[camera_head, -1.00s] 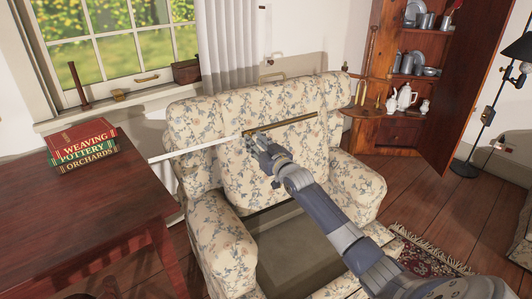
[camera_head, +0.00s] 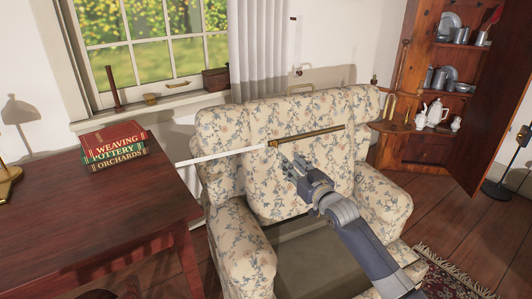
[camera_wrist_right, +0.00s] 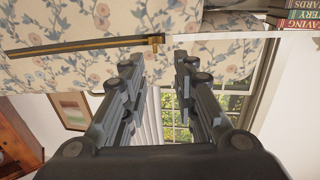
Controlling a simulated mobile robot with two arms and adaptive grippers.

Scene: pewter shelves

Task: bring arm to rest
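My right gripper (camera_head: 287,166) is in front of the floral armchair (camera_head: 237,248), a little below and nearer than a long brass-and-white rod-like object. The right wrist view shows the two fingers (camera_wrist_right: 157,62) apart with nothing between them, so it is open and empty. The object has a brass part (camera_head: 312,136) against the chair back and a thin white part (camera_head: 222,155) reaching left towards the table. In the wrist view its brass part (camera_wrist_right: 85,45) is beyond the fingertips. I cannot tell exactly what supports it. My left gripper does not show.
A dark red table (camera_head: 60,215) on the left bears a stack of books (camera_head: 112,147) and a brass lamp base (camera_head: 8,180). A windowsill (camera_head: 180,102) with small items is behind. A wooden cupboard (camera_head: 405,148) with pewter stands at right. Bare floor (camera_head: 450,215) lies right of the chair.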

